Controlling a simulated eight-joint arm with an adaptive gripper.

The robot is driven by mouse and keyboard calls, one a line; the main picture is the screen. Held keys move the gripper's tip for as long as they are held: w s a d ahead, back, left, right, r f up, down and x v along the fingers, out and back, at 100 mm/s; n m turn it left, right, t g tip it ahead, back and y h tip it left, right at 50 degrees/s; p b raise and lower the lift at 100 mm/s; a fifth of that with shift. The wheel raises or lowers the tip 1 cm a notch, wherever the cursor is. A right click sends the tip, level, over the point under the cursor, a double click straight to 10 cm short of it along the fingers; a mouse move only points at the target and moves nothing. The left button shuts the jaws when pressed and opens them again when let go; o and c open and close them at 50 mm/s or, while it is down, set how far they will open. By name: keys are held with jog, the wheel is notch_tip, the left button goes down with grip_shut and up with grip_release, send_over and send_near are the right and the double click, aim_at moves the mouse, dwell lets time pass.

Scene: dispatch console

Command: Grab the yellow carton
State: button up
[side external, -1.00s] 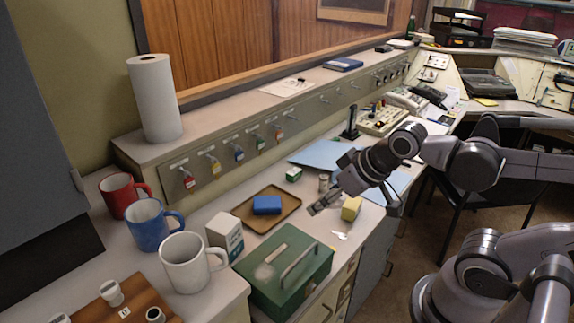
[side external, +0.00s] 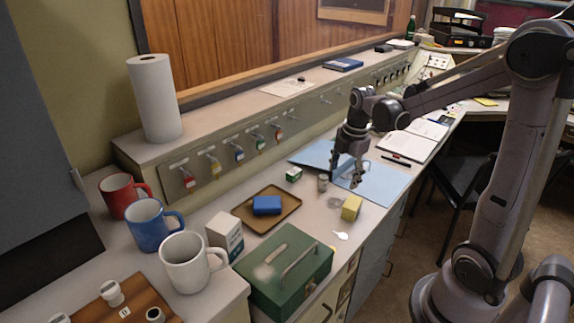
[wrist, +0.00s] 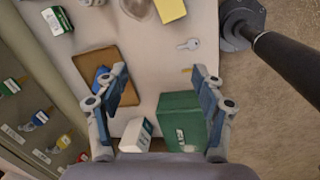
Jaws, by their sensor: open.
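The yellow carton (side external: 351,208) stands on the counter near its front edge, right of the tray, in the side view. It also shows, cut off by the top edge, in the wrist view (wrist: 171,9). My gripper (side external: 345,178) points down with its fingers apart and empty, above the counter and in front of the blue folder in the side view. In the wrist view its fingertips (wrist: 160,74) are spread, with bare counter between them; the carton lies beyond them at the top. The gripper does not touch the carton.
A white key (side external: 341,236) lies beside the carton. The green cash box (side external: 262,290), brown tray (side external: 240,212) with a blue block, white carton (side external: 226,236) and small green-and-white box (side external: 294,174) stand nearby. A small metal can (side external: 323,182) is close to the gripper.

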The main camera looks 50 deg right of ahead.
aim_at(353, 202)
jog(key=d+f+n, duration=0.1)
jog(key=d, duration=0.1)
jog(key=d+f+n+g, duration=0.1)
jog(key=d+f+n, duration=0.3)
jog(key=shift+s+d+f+g+y, duration=0.2)
jog(key=shift+s+d+g+y, duration=0.1)
jog(key=shift+s+d+y, duration=0.1)
jog(key=shift+f, duration=0.3)
jog(key=shift+w+d+f, duration=0.1)
jog(key=shift+f, duration=5.05)
jog(key=c, duration=1.3)
